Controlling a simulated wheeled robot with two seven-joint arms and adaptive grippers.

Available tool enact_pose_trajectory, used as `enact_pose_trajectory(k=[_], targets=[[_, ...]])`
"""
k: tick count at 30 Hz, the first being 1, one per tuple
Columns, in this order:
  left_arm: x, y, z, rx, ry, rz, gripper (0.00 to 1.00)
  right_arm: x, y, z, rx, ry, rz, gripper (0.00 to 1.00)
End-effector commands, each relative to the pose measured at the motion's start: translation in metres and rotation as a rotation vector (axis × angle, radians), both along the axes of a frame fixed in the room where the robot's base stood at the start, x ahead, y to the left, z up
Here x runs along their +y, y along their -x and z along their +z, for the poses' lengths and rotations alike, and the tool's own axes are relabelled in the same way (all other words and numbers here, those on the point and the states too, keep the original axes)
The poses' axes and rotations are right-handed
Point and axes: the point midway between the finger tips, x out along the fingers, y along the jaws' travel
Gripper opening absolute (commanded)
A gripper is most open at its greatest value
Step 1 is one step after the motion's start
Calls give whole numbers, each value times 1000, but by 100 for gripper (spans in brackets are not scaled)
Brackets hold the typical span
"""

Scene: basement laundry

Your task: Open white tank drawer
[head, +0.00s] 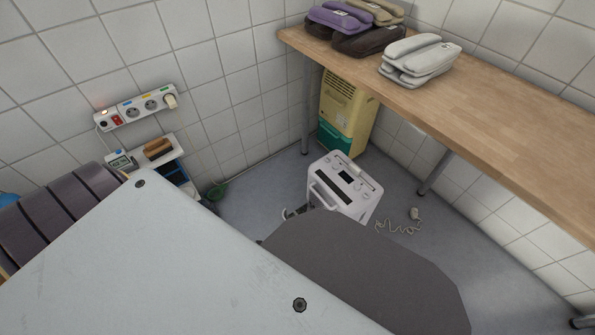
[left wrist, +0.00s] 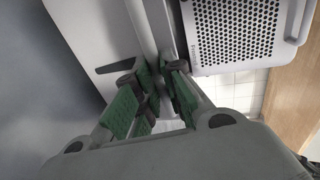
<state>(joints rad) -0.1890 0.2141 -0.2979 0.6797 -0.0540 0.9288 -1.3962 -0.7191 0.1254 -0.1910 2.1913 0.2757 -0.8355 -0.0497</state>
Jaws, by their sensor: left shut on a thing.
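The white unit (head: 345,185) with a handle and a dark slot on top stands on the floor in the middle of the head view. Its lower part is hidden behind my grey arm parts, so I cannot make out the drawer there. In the left wrist view, my left gripper (left wrist: 160,82) has green-padded fingers closed on a narrow white upright part (left wrist: 150,28), which seems to belong to the white tank drawer. A pale panel with a dark notch (left wrist: 90,35) is to its left, and a perforated grille (left wrist: 235,30) to its right. My right gripper is not in view.
A yellow and green unit (head: 346,105) stands behind the white one, under a wooden worktop (head: 500,115) holding folded-looking stacked items. A coiled cord (head: 397,227) lies on the floor to the right. A power strip (head: 138,107) hangs on the left wall. Some floor is clear at right.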

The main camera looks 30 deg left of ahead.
Motion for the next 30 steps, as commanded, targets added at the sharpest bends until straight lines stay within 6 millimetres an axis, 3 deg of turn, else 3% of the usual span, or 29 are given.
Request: enact_pose_trajectory(k=[9, 10, 15, 30], targets=[[3, 4, -2, 7, -4, 2, 0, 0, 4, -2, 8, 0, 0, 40], [3, 4, -2, 7, -4, 2, 12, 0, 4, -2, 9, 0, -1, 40], [2, 3, -1, 3, -3, 2, 33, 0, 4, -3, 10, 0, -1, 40], [2, 5, 1, 0, 0, 1, 33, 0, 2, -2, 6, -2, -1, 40]])
